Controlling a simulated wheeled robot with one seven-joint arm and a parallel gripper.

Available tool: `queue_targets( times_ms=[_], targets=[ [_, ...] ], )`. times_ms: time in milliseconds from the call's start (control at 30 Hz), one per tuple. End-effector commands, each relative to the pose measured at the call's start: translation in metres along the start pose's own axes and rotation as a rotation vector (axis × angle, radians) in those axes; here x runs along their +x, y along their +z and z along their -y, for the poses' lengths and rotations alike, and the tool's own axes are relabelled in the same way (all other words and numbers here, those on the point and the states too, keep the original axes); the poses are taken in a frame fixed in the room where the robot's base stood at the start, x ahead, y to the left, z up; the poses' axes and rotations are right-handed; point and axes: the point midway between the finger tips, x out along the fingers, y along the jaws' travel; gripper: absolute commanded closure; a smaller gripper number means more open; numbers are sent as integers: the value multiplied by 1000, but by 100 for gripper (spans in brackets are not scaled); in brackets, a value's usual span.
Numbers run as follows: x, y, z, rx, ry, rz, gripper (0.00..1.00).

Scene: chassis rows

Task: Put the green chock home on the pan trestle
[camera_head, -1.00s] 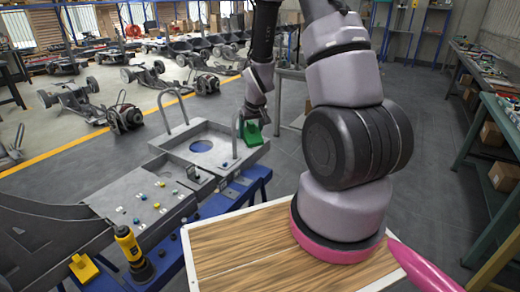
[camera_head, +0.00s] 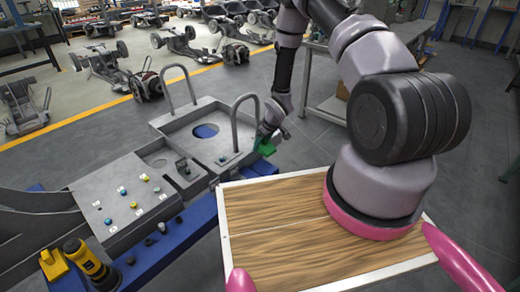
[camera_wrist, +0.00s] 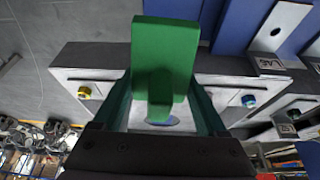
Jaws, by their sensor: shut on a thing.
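My gripper (camera_head: 266,136) is shut on the green chock (camera_head: 266,149), at the right edge of the grey pan (camera_head: 175,122). In the wrist view the green chock (camera_wrist: 165,45) stands between the two fingers of my gripper (camera_wrist: 160,105), with its broad block beyond them. The pan rests on the blue trestle (camera_head: 204,213) and has two hoop handles and a round hole. Whether the chock touches the pan or trestle cannot be told.
A grey panel (camera_head: 125,195) with coloured knobs lies left of the pan. A yellow-black drill (camera_head: 88,263) and a yellow block (camera_head: 53,263) are at lower left. The wooden top (camera_head: 270,230) in front is clear. In the wrist view a yellow knob (camera_wrist: 85,92) and blue knob (camera_wrist: 248,101) flank the chock.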

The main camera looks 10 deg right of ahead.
Motion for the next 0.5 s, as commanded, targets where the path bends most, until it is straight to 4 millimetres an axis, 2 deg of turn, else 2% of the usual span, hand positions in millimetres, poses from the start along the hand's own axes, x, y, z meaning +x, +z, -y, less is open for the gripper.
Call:
queue_targets(
  times_ms=[33, 133, 500],
  targets=[
    [11, 3, 4, -19, -11, -2, 95],
    [22, 6, 9, -42, -25, -5, 95],
    [40, 12, 12, -55, -33, -8, 95]
  ],
)
